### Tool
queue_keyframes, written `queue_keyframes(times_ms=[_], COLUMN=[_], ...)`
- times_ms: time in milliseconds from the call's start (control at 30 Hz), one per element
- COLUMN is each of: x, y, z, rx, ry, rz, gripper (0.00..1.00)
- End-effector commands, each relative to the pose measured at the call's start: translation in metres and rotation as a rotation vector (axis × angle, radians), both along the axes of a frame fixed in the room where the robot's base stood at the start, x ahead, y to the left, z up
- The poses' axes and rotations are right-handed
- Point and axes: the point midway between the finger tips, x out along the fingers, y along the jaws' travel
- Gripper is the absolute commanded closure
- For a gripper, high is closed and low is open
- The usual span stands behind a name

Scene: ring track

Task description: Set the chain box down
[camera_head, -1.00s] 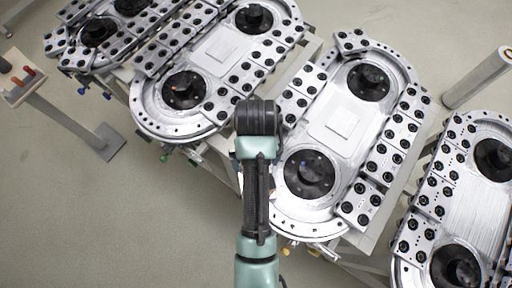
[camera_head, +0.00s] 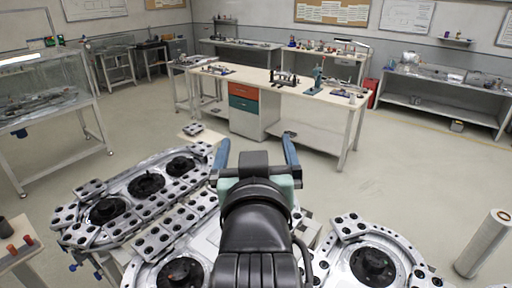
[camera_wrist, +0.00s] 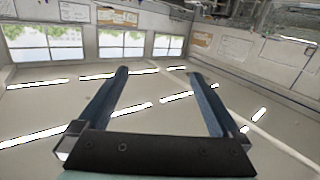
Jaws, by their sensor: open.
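My gripper (camera_head: 256,139) is raised in the middle of the head view, above the near ring-track machines. Its two blue fingers are spread wide apart with nothing between them.
An oval ring-track machine (camera_head: 145,184) with black hubs stands at left; another (camera_head: 372,262) is at lower right. A long workbench (camera_head: 275,88) with red and green drawers stands behind. A white roll (camera_head: 483,243) stands at right. Floor (camera_head: 400,165) on the right is clear.

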Motion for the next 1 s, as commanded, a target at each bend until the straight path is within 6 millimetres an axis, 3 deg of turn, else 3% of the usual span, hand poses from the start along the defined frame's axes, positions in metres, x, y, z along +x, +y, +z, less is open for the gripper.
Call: queue_keyframes(times_ms=[33, 100, 200, 333, 500, 833, 1000], x=[-0.012, -0.035, -0.075, -0.118, -0.139, -0.138, -0.137], y=[0.000, 0.000, 0.000, 0.000, 0.000, 0.000, -0.001], z=[0.051, 0.112, 0.178, 0.227, 0.245, 0.245, 0.213], rx=[0.011, 0.026, 0.044, 0.058, 0.064, 0.064, 0.064], ry=[-0.157, -0.358, -0.596, -0.796, -0.884, -0.881, -0.880], rz=[0.000, 0.003, 0.010, 0.018, 0.023, 0.022, 0.022], gripper=[0.00, 0.00, 0.00, 0.00, 0.00, 0.00, 0.00])
